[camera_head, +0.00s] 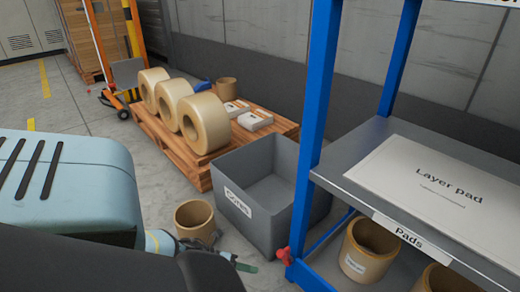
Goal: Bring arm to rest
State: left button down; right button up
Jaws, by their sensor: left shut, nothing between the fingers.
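My left gripper (240,265) shows low in the picture, left of centre, partly hidden behind a dark link of my arm. Its fingers look shut with nothing held. A tan cardboard core (194,214) stands upright on the floor just behind the gripper; I cannot tell whether they touch. My right gripper is not in view.
A grey bin (262,180) labelled "Cores" stands open on the floor. A blue-framed shelf (352,140) holds a layer pad (432,180), with cores below. Behind are a wooden pallet (176,152) with large tan rolls (205,122) and an orange pallet truck (100,45).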

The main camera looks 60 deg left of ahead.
pick_arm(q)
jog(key=shift+s+a+r, duration=0.1)
jog(key=shift+s+a, duration=0.1)
jog(key=shift+s, duration=0.1)
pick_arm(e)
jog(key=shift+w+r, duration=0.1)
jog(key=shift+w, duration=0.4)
